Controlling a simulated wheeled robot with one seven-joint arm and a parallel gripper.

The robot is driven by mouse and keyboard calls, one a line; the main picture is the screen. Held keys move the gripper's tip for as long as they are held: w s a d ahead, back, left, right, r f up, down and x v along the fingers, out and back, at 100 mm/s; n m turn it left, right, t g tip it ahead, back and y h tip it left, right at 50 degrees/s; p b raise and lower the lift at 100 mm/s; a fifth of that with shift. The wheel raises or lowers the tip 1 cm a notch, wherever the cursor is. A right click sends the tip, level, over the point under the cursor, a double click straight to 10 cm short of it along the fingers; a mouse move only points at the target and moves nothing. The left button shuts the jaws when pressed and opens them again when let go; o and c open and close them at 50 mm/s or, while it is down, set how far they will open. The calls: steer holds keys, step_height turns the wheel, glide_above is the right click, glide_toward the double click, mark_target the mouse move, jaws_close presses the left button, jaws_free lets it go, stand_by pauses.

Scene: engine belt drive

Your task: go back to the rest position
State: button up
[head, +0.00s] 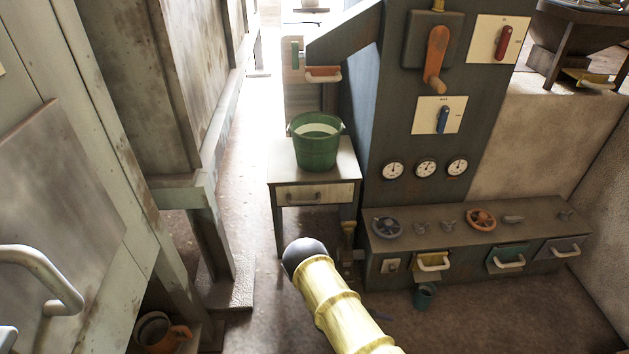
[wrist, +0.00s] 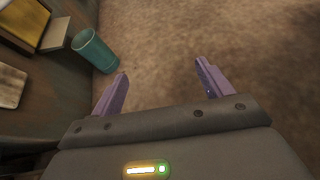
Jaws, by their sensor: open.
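My gripper (wrist: 161,68) shows in the wrist view with its two purple fingers spread wide and nothing between them. It points down over bare brown floor (wrist: 165,30). A teal cup (wrist: 95,50) is at the upper left, beside the left finger and apart from it. In the head view, my yellow arm reaches up from the bottom middle; I cannot make out the gripper's fingers there.
The teal cup (head: 425,297) stands on the floor below a low drawer bench (head: 470,237). A green bucket (head: 316,145) sits on a small table (head: 312,176). A grey control panel (head: 400,110) rises behind. A pale cabinet (head: 60,180) fills the left.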

steer(key=s+a+r+m+t+y+p, duration=0.15)
steer(key=s+r+m+y+p, duration=0.3)
steer(key=r, duration=1.45)
steer(key=s+a+r+m+y+p, duration=0.1)
steer(key=a+r+m+y+p, duration=0.45)
steer(key=r, duration=1.25)
steer(key=s+r+m+t+y+p, duration=0.1)
steer(key=s+r+m+y+p, duration=0.45)
steer(key=r, duration=1.35)
steer(key=w+r+m+h+p, duration=0.1)
steer(key=w+r+h+p, duration=0.2)
steer(key=r+p, duration=3.3)
steer(key=shift+d+r+m+p, duration=0.2)
steer(key=shift+r+m+p, duration=0.15)
steer(key=shift+r, duration=0.35)
steer(key=shift+w+f, duration=0.1)
